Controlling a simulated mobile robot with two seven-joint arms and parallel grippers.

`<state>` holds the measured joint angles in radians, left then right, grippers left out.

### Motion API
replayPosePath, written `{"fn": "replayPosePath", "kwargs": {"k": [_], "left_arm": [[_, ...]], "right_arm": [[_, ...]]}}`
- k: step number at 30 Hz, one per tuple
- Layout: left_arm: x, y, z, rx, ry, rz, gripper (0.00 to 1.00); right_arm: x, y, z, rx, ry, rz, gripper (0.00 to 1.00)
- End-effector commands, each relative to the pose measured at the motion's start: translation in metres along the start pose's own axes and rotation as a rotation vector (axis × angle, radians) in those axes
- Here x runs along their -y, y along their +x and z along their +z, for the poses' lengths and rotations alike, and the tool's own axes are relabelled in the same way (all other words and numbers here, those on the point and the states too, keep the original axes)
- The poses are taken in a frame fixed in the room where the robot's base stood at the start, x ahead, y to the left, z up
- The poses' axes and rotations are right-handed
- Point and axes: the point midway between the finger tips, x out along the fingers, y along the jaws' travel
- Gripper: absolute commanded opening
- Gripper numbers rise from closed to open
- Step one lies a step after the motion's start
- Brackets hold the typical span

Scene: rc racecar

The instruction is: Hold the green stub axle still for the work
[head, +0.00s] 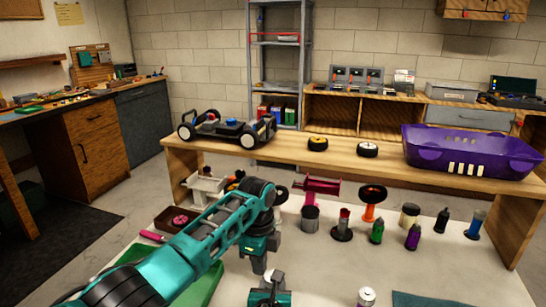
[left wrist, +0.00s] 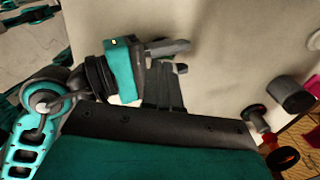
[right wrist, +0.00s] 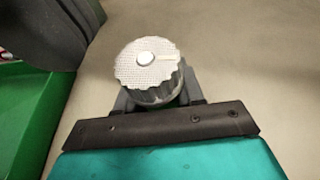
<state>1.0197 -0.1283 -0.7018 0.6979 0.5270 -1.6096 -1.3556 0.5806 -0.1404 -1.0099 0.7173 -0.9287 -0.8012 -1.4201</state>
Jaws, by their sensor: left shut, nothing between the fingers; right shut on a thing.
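My left gripper (head: 259,264) points down over the white table in the head view, shut and empty. Its dark fingers show together in the left wrist view (left wrist: 163,88). My right gripper (head: 268,290) is low in the head view, just below the left one. It is shut on a grey knurled knob (right wrist: 148,72) with a pale round centre, seen end-on in the right wrist view.
Several bottles and pots, including a green bottle (head: 377,231) and an orange stand (head: 371,203), stand on the table's right half. A green tray (head: 207,287) lies beside my left arm. A raised wooden shelf behind holds a car chassis (head: 228,131) and a purple body shell (head: 470,152).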

Motion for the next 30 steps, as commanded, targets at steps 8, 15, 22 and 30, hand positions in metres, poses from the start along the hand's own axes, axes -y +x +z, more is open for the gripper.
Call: {"fn": "replayPosePath", "kwargs": {"k": [8,15,22,30], "left_arm": [[-0.001,-0.029,0.003,0.004,-0.005,0.004,0.00],[-0.001,-0.033,0.003,0.005,-0.006,0.007,0.00],[-0.001,-0.037,0.003,0.010,-0.005,0.006,0.00],[-0.001,-0.038,0.001,0.011,-0.007,0.012,0.00]], "right_arm": [[0.002,0.001,-0.001,-0.001,0.001,-0.005,0.05],[0.003,0.001,-0.001,-0.001,0.001,-0.007,0.05],[0.003,0.001,0.000,0.000,0.001,-0.007,0.05],[0.003,0.001,0.000,0.000,0.001,-0.007,0.05]]}}
